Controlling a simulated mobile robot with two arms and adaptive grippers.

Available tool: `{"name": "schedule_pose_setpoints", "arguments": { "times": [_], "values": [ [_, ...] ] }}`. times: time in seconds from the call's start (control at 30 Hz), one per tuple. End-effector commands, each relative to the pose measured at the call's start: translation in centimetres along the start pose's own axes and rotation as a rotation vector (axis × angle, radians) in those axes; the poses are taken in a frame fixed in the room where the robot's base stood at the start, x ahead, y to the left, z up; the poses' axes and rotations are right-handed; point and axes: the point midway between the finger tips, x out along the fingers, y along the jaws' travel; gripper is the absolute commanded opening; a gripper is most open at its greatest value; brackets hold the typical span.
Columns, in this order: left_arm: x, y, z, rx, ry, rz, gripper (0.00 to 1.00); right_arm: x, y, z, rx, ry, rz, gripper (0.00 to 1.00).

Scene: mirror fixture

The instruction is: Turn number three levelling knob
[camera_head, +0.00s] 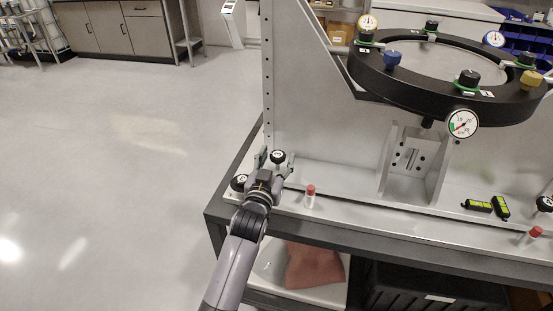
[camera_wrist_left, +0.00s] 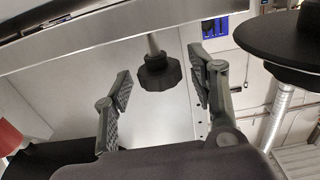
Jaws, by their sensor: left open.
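Several black levelling knobs with white round labels stand on the fixture base. One (camera_head: 278,157) is just beyond my left gripper, and a second knob (camera_head: 239,182) is to its left. Another (camera_head: 545,203) is at the far right edge. The numbers are too small to read surely. My left gripper (camera_head: 273,168) is open and empty at the base's left end. In the left wrist view a dark lobed knob (camera_wrist_left: 158,74) on a thin stem is between the open fingers, apart from both. A larger dark knob (camera_wrist_left: 287,38) is at right. My right gripper is out of view.
A black ring (camera_head: 395,84) with gauges and coloured knobs overhangs the base. A red-capped vial (camera_head: 310,195) stands close right of my left gripper; another (camera_head: 531,236) is farther right. Green levels (camera_head: 478,206) lie on the base. The floor at left is clear.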

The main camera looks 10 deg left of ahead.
Motion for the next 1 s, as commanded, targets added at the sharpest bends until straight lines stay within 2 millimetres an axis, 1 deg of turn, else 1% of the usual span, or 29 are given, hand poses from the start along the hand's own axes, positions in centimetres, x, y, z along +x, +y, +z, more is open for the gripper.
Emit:
{"name": "schedule_pose_setpoints", "arguments": {
  "times": [0.27,0.37,0.47,0.8,0.9,1.0],
  "values": [
    [-0.1,0.0,0.1,0.0,-0.002,0.0,0.56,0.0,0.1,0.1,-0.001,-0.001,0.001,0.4],
    [-0.5,0.0,0.2,0.0,-0.003,0.0,0.56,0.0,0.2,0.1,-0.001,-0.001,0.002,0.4],
    [-1.8,0.0,0.3,0.0,-0.005,0.0,0.56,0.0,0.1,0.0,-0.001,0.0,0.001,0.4],
    [-8.9,0.0,0.2,0.0,-0.005,0.0,0.56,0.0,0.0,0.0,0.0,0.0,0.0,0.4],
    [-10.5,0.0,0.2,0.0,-0.004,0.0,0.56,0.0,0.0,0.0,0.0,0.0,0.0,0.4],
    [-11.4,0.0,0.1,0.0,-0.003,0.0,0.56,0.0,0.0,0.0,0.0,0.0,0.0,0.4]
  ]
}}
